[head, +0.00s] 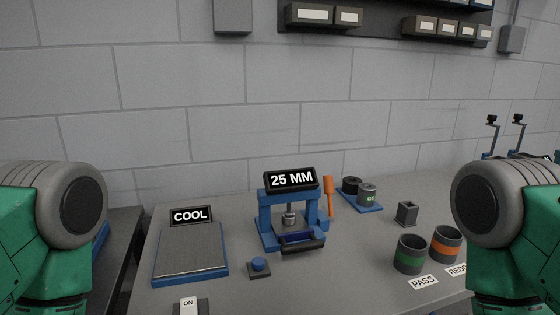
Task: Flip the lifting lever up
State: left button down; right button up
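A blue press (266,217) with a "25 MM" sign stands in the middle of the grey table. An orange lever (328,197) rises nearly upright at its right side; its lower end is partly hidden by the press frame. A black bar handle (303,247) juts from the press's lower front. I cannot tell for sure which of the two is the lifting lever. A small metal cylinder (291,219) sits inside the press. Only upper parts of my two arms show at the left and right edges; neither gripper is in view, and nothing touches the press.
A flat plate (190,251) with a "COOL" sign lies at left. A blue button (259,265) and an "ON" switch (188,305) are near the front. Green-banded (410,255) and orange-banded (446,245) cups stand at right. A blue tray (366,207) holds weights behind.

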aim_at(327, 180)
jog(key=k+l+u, duration=0.2)
jog(key=l+u, duration=0.15)
jog(key=l, duration=0.15)
jog(key=k+l+u, duration=0.25)
jog(key=l+u, duration=0.15)
jog(key=k+l+u, duration=0.35)
jog(key=i+l, duration=0.05)
jog(key=l, duration=0.1)
